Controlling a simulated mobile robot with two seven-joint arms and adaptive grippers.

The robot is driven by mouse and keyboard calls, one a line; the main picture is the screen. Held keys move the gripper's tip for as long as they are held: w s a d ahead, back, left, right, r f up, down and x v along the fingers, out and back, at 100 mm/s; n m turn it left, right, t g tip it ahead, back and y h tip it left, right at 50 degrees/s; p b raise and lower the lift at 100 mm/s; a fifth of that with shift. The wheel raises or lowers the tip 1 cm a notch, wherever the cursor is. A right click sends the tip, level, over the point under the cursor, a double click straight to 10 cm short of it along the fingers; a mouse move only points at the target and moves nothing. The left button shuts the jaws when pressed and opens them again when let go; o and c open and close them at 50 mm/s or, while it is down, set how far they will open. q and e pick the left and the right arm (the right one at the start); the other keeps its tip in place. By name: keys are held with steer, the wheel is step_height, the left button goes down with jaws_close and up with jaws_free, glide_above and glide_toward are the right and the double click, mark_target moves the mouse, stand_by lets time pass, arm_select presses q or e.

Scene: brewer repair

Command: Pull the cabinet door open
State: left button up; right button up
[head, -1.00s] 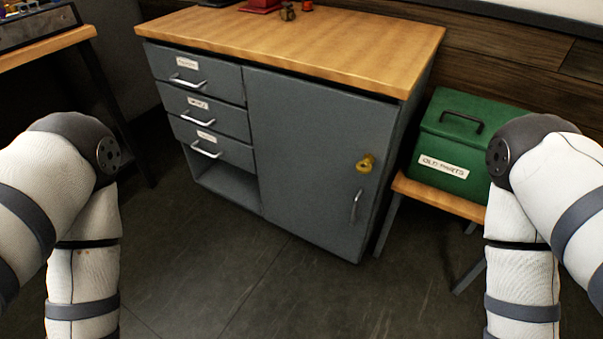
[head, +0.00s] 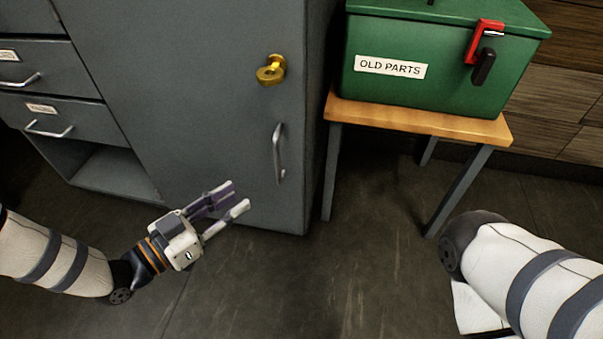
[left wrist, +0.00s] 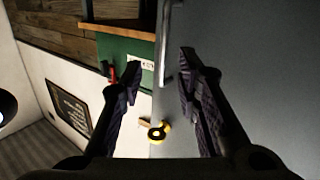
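The grey cabinet door (head: 200,90) looks shut. A silver upright handle (head: 279,153) sits near its right edge, below a brass lock piece (head: 271,69). The brass piece also shows in the left wrist view (left wrist: 158,131). My left gripper (head: 237,196) is open and empty, low in front of the door, left of and below the handle, with its fingers pointing right towards it. In the left wrist view both fingers are spread, and a pale bar, likely the handle, shows between them. My right gripper is out of view; only part of my right arm shows.
A green box (head: 385,92) labelled "OLD PARTS", with a red latch (head: 484,42), stands on a small wooden stand (head: 420,122) right of the cabinet. Drawers (head: 60,125) with silver pulls are left of the door. The floor in front is clear.

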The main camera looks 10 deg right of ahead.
arm_select(q)
steer(key=w+m+h, duration=0.1)
steer(key=w, duration=0.1)
steer(key=b, duration=0.3)
glide_above(279, 180)
steer(key=shift+w+r, duration=0.35)
steer(key=shift+r, duration=0.15)
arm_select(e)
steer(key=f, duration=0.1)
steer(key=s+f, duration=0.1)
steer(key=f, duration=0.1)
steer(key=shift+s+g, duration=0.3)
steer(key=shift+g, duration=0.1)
arm_select(q)
jaws_close()
